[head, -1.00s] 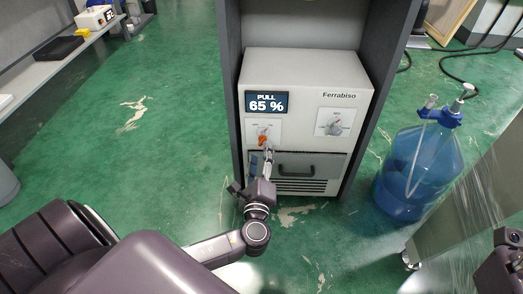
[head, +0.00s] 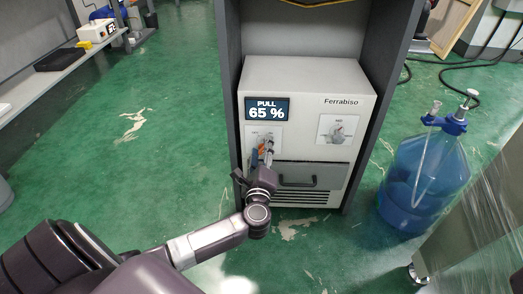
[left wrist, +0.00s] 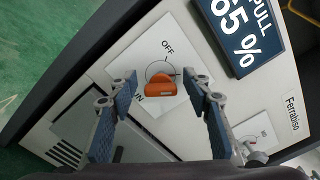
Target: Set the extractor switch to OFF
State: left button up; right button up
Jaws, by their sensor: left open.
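The extractor (head: 310,92) is a pale box marked Ferrabiso, with a display (head: 267,109) reading PULL 65 %. Its orange switch (left wrist: 160,86) sits on a white plate (left wrist: 157,60) with the labels OFF and ON. My left gripper (head: 265,152) is in front of the plate and partly hides the switch in the head view. Its open fingers (left wrist: 161,88) stand on either side of the switch, with visible gaps. My right gripper is out of view.
A second knob (head: 339,129) is on the right of the panel. A drawer with a dark handle (head: 298,182) is below. Dark cabinet side walls (head: 367,120) flank the extractor. A blue bottle (head: 424,175) stands on the floor to the right.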

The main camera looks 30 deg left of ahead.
pick_arm(q)
jog(key=c, duration=1.2)
